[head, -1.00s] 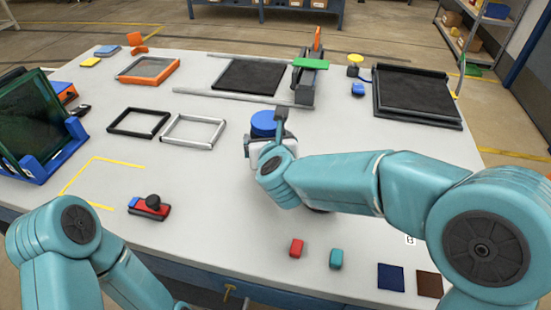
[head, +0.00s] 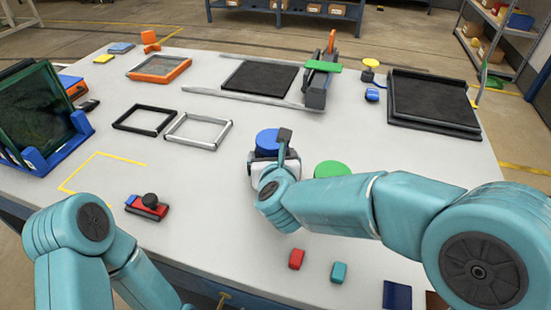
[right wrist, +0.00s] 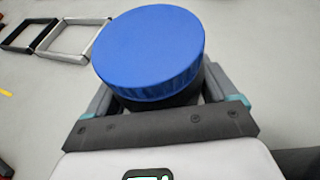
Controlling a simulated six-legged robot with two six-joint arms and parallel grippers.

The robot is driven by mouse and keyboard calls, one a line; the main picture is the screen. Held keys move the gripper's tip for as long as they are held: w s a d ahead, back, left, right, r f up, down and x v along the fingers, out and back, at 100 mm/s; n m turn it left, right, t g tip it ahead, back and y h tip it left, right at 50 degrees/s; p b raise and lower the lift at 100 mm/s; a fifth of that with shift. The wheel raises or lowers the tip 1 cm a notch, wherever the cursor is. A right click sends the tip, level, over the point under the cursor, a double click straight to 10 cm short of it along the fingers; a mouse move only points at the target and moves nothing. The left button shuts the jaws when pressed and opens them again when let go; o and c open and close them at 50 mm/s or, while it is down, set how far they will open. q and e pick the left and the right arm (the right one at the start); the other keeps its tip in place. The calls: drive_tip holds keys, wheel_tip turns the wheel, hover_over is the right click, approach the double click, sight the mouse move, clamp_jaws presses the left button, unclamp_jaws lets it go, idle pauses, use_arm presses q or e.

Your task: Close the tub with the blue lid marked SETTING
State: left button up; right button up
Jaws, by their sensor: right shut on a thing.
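A round blue lid (head: 268,141) is at my right gripper near the middle of the table; it fills the upper middle of the right wrist view (right wrist: 148,45). No marking can be read on it. Directly under the lid is a dark round part (right wrist: 165,101), mostly hidden; I cannot tell whether it is a tub. My right gripper (right wrist: 160,95) is shut, its fingers on either side of that part just below the lid. A round green top (head: 331,169) shows behind my right forearm, its lower part hidden. My left gripper is out of view.
A black frame (head: 143,107) and a silver frame (head: 170,139) lie to the left. A red block (head: 297,258) and a teal block (head: 339,271) lie near the front. A red device with a black knob (head: 147,207) is at front left. Table between is clear.

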drive_tip(key=shift+s+r, duration=0.25)
drive_tip(key=shift+w+a+f, duration=0.1)
drive_tip(key=shift+f, duration=0.1)
drive_tip(key=o, duration=1.9)
drive_tip(key=shift+c, duration=0.2)
drive_tip(key=shift+r, duration=0.25)
drive_tip(key=a+v, duration=0.1)
drive_tip(key=v, duration=1)
drive_tip(key=shift+s+d, duration=0.5)
drive_tip(key=shift+s, duration=0.15)
